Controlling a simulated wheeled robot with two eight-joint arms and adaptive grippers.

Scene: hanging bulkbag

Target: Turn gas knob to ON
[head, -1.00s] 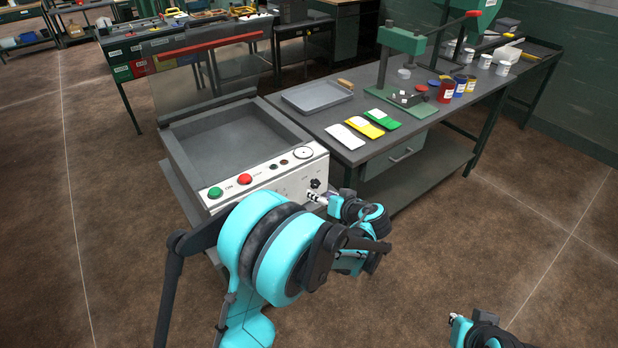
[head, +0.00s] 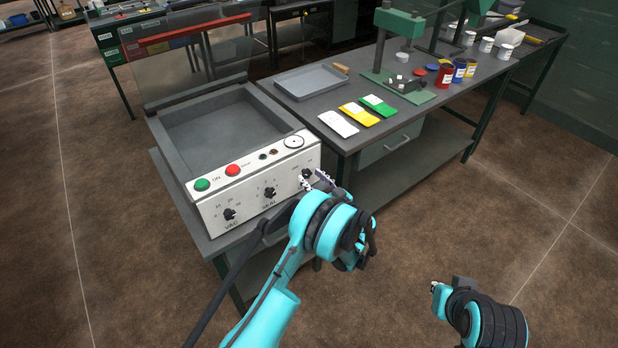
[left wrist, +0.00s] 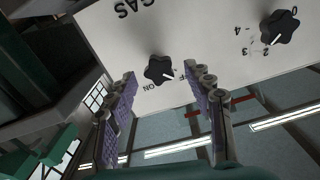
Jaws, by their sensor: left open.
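The gas knob (left wrist: 159,70), black and lobed, sits on the white panel under the letters GAS in the left wrist view, which shows the panel upside down. Its white mark points toward a partly hidden label ending in F, away from the ON label. My left gripper (left wrist: 164,80) is open, with one purple-padded finger on each side of the knob in that view; contact cannot be told. In the head view the gas knob (head: 307,175) is at the panel's right end, with my left gripper (head: 319,182) there. My right gripper (head: 436,286) is low at right, its jaws unclear.
The machine's white front panel (head: 250,205) also carries a seal knob (head: 270,192), a vac knob (head: 229,214), a green button (head: 202,184) and a red button (head: 233,170). A workbench (head: 350,147) with pouches and a tray adjoins at right. Open floor lies in front.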

